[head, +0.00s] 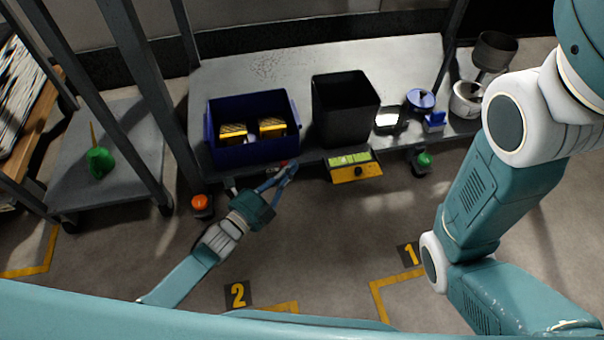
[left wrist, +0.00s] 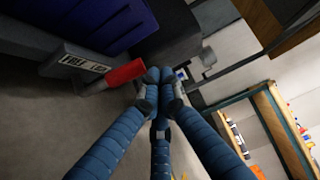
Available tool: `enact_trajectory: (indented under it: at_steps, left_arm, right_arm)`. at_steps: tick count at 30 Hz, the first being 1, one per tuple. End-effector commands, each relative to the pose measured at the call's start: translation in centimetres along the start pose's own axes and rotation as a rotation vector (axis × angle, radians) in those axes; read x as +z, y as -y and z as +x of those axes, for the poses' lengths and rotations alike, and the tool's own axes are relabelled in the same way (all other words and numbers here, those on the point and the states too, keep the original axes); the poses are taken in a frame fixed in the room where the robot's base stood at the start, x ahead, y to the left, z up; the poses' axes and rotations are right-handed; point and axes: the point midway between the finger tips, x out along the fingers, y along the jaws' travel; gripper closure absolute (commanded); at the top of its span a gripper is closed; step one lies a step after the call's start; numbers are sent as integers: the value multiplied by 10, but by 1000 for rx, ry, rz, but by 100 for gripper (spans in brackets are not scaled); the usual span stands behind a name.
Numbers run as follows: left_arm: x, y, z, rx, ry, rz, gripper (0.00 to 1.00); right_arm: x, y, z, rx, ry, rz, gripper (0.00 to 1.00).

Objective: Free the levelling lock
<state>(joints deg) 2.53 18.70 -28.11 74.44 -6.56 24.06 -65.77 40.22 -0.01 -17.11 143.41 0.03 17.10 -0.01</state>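The levelling lock shows in the left wrist view as a red lever (left wrist: 125,73) beside a grey plate (left wrist: 75,62) marked "FREE" and more small lettering. In the head view a small red part (head: 283,163) shows at the front edge of the low grey shelf. My left gripper (head: 289,170) reaches up to that edge from below. In the left wrist view its three blue fingers (left wrist: 160,84) converge, tips close together, just right of the lever's end. I cannot tell whether they touch it; nothing shows held between them. My right gripper is out of view.
A blue bin (head: 252,152) with yellow-black blocks and a black bin (head: 345,108) stand on the shelf (head: 290,75). An orange-topped caster (head: 201,204) is left of my gripper. The floor in front is open.

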Motion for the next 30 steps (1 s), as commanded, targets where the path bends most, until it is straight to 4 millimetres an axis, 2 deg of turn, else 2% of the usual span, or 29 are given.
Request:
enact_trajectory:
  at_steps: [1,3,11,15,30]
  left_arm:
    - [7,-4,-5,-31,6,-30,100]
    - [12,-1,-10,-64,4,-56,100]
    - [26,0,-27,-69,5,-63,100]
    - [33,-1,-35,-161,6,-140,100]
    - [49,-8,-55,-156,2,-134,100]
  right_arm:
    - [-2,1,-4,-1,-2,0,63]
    - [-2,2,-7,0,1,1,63]
    - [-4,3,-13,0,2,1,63]
    - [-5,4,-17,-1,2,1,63]
    - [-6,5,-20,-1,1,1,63]
